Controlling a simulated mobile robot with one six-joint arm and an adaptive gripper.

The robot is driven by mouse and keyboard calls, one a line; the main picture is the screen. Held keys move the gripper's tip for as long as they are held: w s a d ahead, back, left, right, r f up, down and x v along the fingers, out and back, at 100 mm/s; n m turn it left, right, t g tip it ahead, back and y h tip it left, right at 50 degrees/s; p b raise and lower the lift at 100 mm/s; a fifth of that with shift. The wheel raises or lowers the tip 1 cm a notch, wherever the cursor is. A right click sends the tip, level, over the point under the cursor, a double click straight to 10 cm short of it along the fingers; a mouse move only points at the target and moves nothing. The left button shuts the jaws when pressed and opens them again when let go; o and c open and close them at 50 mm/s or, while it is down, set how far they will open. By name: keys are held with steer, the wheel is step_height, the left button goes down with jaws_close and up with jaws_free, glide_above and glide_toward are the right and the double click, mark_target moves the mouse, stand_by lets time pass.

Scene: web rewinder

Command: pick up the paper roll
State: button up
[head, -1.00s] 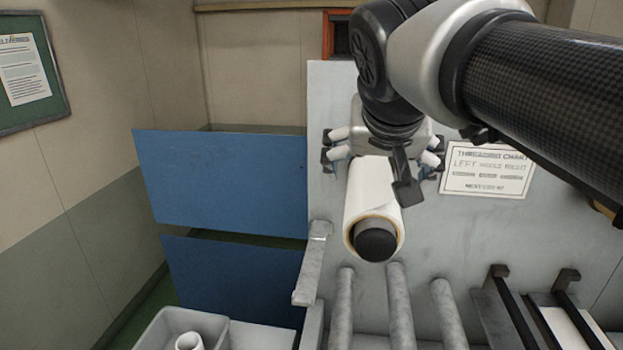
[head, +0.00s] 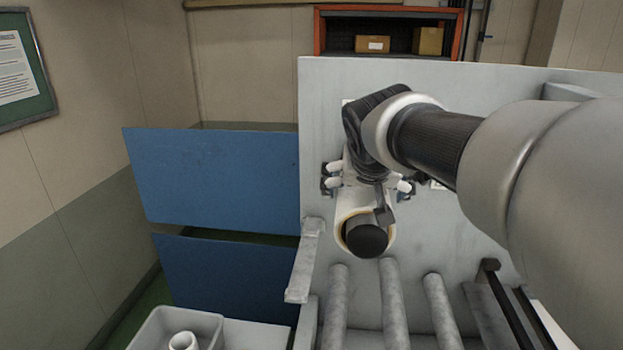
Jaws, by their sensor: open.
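The white paper roll (head: 351,204) sits on a black-ended spindle (head: 366,239) that sticks out from the grey machine panel. Its cream core edge faces me. My gripper (head: 376,205) is over the top of the roll, with one dark finger hanging down at the roll's front end, just above the spindle end. The jaws are open. The other finger is hidden, and I cannot tell whether the fingers touch the roll. My arm comes in from the right and covers part of the panel.
Grey rollers (head: 392,305) lie below the roll, with a grey bracket (head: 304,262) at their left. Blue panels (head: 215,180) stand left. A grey bin (head: 150,330) holding a small white roll (head: 183,341) is at bottom left. An orange shelf (head: 320,35) with boxes is behind.

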steer(key=shift+s+r, duration=0.1)
steer(key=c, duration=1.5)
steer(key=shift+r, duration=0.1)
steer(key=shift+c, duration=0.5)
steer(key=shift+r, duration=0.15)
